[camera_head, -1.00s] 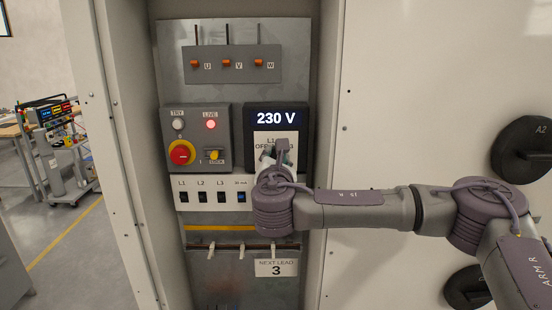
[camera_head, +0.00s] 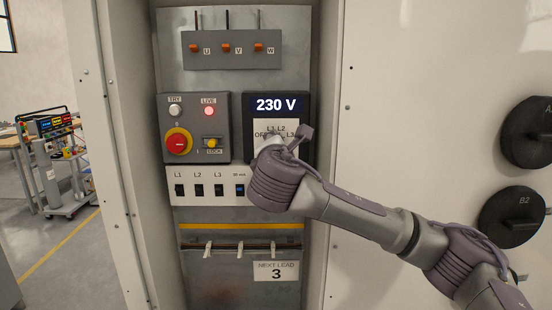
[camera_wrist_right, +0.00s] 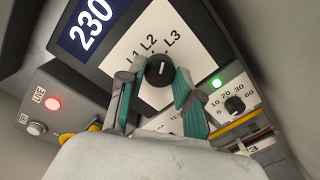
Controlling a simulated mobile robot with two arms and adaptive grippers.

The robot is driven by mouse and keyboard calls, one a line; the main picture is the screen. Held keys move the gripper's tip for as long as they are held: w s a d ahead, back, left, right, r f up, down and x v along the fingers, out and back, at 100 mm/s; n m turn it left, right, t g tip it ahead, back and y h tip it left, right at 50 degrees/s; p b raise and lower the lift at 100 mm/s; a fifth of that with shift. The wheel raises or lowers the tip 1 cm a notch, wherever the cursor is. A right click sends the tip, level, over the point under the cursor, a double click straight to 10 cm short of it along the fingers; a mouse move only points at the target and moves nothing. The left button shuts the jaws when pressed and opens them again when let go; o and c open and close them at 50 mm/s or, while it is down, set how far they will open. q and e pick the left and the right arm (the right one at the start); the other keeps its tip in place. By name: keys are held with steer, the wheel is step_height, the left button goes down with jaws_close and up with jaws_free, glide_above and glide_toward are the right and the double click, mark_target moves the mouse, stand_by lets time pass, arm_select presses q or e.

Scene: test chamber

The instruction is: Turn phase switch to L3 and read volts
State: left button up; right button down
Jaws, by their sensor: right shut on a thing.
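The phase switch is a round black knob (camera_wrist_right: 159,71) on a white plate (camera_head: 268,128) marked OFF, L1, L2 and L3. Its white mark points up toward the L2–L3 side in the right wrist view; I cannot tell the exact position. My right gripper (camera_wrist_right: 153,77) is shut on the knob, one teal-padded finger on each side. In the head view my wrist hides the knob. The volt display (camera_head: 277,105) above the plate reads 230 V; part of it shows in the right wrist view (camera_wrist_right: 91,24). My left gripper is not in view.
A grey box with a red-and-yellow rotary switch (camera_head: 178,142) and lit LIVE lamp (camera_head: 209,111) sits left of the display. Below is a breaker strip (camera_head: 210,189). A smaller dial (camera_wrist_right: 235,105) and green lamp (camera_wrist_right: 216,82) are near my gripper. Cabinet walls flank both sides.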

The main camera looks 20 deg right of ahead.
steer(key=shift+f+m+b, duration=0.1)
steer(key=shift+m+b, duration=0.7)
steer(key=shift+m, duration=0.3)
steer(key=c, duration=0.8)
jaws_free()
steer(key=shift+s, duration=0.1)
steer(key=v, duration=1.2)
steer(key=shift+d, duration=0.15)
steer(key=shift+r, duration=0.25)
